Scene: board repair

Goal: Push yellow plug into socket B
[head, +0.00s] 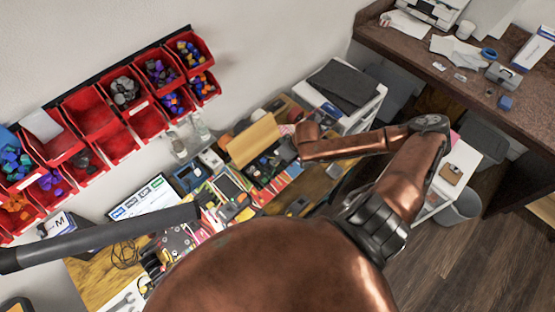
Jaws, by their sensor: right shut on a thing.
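My right gripper (152,262) shows as small dark parts at the lower left, partly behind a large copper arm link. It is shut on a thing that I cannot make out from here. Just right of it lies a grey board (178,243) with small parts on it, partly covered by the copper link. The yellow plug and socket B cannot be told apart at this size. My left gripper is not in view.
A dark bar (95,243) crosses from the left edge above the bench. A lit screen (143,198), a tan folder (254,140) and many small tools crowd the bench. Red bins (97,118) hang on the wall. A brown counter (480,75) stands at the right.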

